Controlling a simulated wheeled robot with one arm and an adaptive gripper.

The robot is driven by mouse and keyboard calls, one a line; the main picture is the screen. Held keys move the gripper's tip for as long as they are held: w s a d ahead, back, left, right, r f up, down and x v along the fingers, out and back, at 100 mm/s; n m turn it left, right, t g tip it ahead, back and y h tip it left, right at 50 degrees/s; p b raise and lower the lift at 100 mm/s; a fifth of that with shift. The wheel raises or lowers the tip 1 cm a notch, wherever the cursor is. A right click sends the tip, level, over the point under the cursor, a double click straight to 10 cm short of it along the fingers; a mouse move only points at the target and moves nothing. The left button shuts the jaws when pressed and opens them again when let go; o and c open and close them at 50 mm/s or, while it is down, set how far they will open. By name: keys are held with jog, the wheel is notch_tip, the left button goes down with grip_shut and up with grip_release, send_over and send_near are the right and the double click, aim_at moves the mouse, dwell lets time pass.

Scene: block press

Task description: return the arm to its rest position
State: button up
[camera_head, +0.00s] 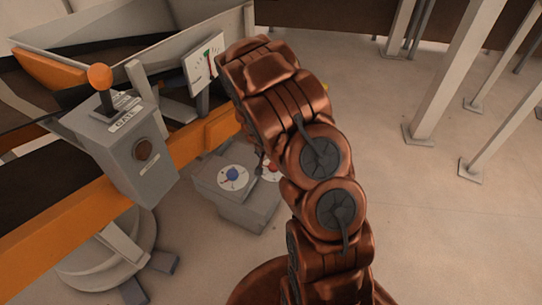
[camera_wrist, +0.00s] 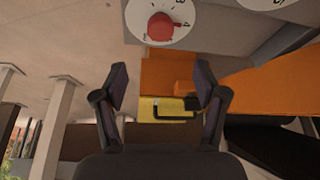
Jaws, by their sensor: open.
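My copper-coloured arm rises from the bottom of the head view and bends at the top, with its forearm in front of the machine. My gripper shows in the wrist view (camera_wrist: 161,80), with its two dark fingers well apart and nothing between them. In the head view the gripper is mostly or wholly hidden behind the arm. Beyond the fingers in the wrist view are a red knob (camera_wrist: 161,27) on a white dial and a yellow part (camera_wrist: 165,108) with a black handle.
A grey lever box (camera_head: 140,150) with an orange ball knob (camera_head: 100,77) stands at the left on an orange beam (camera_head: 60,225). A low grey box with a blue knob (camera_head: 232,174) is close left of my arm. A gauge panel (camera_head: 203,62) stands behind. The right-hand floor is open before white posts (camera_head: 448,75).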

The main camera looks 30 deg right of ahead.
dwell(0.3)
jog(key=s+a+r+n+g+y, duration=0.1)
jog(key=s+a+r+n+y, duration=0.1)
jog(key=s+a+r, duration=0.55)
jog(key=s+a+r+n+g+y, duration=0.15)
jog(key=s+a+r, duration=0.25)
jog(key=a+r, duration=0.5)
jog(key=s+a+r+n+g, duration=0.25)
jog(key=s+r, duration=0.35)
jog(key=s, duration=0.5)
jog(key=s+a+r+n+g, duration=0.1)
jog(key=s+r+n, duration=0.35)
jog(key=s, duration=0.75)
notch_tip(320, 180, up, 27)
jog(key=t+p, duration=0.1)
jog(key=p, duration=2.4)
jog(key=shift+s+m, duration=0.3)
jog(key=shift+m, duration=0.15)
